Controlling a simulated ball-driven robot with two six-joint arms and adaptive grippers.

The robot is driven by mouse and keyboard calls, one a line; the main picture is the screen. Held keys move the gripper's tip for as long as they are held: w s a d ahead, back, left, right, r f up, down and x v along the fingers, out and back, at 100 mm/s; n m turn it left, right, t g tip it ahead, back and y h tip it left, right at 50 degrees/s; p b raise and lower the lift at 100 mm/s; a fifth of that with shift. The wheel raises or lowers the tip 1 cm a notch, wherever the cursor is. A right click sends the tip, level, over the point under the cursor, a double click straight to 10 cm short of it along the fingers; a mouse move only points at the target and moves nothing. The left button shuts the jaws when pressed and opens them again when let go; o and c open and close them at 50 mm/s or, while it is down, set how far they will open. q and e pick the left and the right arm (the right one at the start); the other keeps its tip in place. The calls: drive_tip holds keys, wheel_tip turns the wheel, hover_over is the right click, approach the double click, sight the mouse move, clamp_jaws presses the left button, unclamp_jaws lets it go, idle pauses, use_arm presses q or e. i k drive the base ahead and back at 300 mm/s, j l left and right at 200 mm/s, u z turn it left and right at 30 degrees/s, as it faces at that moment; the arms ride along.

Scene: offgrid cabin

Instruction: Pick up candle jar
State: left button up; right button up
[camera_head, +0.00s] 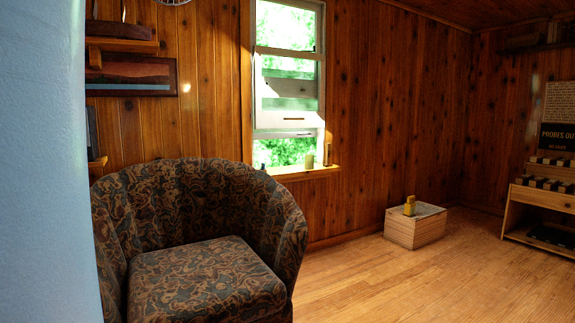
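No thing in view is clearly marked as the candle jar. A small pale green jar-like object (309,160) stands upright on the window sill (300,174), and it may be the candle jar. A small yellow bottle or jar (409,206) stands on the wooden box (414,231) on the floor at the right; it is too small to tell exactly what it is. Neither of my grippers is in view.
A patterned armchair (205,245) fills the lower left, in front of the window wall. A pale surface (45,160) blocks the left edge. A wooden shelf unit (540,205) stands at the far right. The wooden floor (400,290) between is clear.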

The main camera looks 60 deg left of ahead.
sight(309, 159)
drive_tip(key=u, duration=1.8)
drive_tip(key=i+z, duration=0.5)
drive_tip(key=i, duration=0.6)
drive_tip(key=i+z, duration=0.4)
drive_tip(key=i, duration=0.4)
drive_tip(key=i+j+z, duration=0.1)
drive_tip(key=i+z, duration=0.35)
drive_tip(key=i, duration=0.4)
drive_tip(key=i+u, duration=0.25)
drive_tip(key=i, duration=0.2)
drive_tip(key=i+l+u, duration=0.1)
drive_tip(key=i+u, duration=0.15)
drive_tip(key=i, duration=0.25)
drive_tip(key=i+j+u, duration=0.1)
drive_tip(key=i+u, duration=0.15)
drive_tip(key=u, duration=0.25)
drive_tip(key=i+u, duration=0.2)
drive_tip(key=u, duration=0.25)
drive_tip(key=i+l+u, duration=0.1)
drive_tip(key=i+u, duration=0.15)
drive_tip(key=u, duration=0.25)
drive_tip(key=i+l+u, duration=0.2)
drive_tip(key=u, duration=0.3)
